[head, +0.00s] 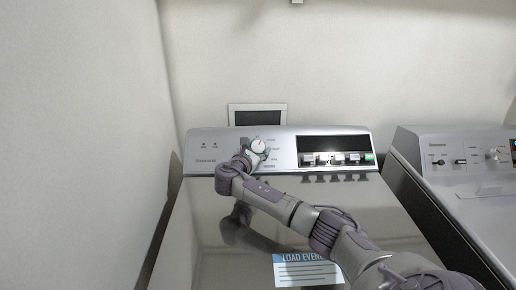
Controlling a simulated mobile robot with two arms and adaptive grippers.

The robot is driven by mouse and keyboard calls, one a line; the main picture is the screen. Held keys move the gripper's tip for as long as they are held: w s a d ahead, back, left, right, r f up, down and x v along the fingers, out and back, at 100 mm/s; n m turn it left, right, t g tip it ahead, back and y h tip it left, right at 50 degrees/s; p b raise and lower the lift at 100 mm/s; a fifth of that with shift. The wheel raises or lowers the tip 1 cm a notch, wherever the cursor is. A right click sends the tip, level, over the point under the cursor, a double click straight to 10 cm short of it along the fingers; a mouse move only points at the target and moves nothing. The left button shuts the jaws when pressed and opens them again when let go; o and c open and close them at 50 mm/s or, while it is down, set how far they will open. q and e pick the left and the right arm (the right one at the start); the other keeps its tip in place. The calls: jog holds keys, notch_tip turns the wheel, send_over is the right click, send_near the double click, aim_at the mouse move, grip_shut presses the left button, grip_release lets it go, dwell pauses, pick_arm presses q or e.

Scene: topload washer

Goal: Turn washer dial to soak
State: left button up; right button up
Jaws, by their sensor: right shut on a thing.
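The washer's control panel (285,150) stands at the back of its glossy lid. The round white dial (258,146) sits left of the panel's middle, with a small red pointer mark near its top. My right gripper (257,151) is at the dial and is shut on it, its fingers around the lower part of the knob. Small labels stand right of the dial, but they are too small to read, so I cannot tell which setting is marked. My left gripper is not in view.
A second machine (465,165) with its own knobs stands to the right. A wall is close on the left. The lid (205,245) bears a label (305,270). A dark framed panel (257,114) is on the back wall above the dial.

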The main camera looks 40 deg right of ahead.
jog(key=m+g, duration=0.3)
jog(key=shift+f+m, duration=0.1)
jog(key=shift+m, duration=0.2)
jog(key=shift+m+g+b, duration=0.45)
jog(key=shift+m+g, duration=0.55)
jog(key=shift+m, duration=0.1)
jog(key=m+g+y+b, duration=0.1)
jog(key=m+g, duration=0.1)
jog(key=shift+w+f+m+b, duration=0.1)
jog(key=shift+m+b, duration=0.2)
jog(key=shift+b, duration=0.05)
jog(key=shift+m+g+y+b, duration=0.7)
jog(key=shift+m+g+b, duration=0.25)
jog(key=shift+m, duration=0.25)
jog(key=o, duration=1.2)
jog(key=shift+r, duration=0.2)
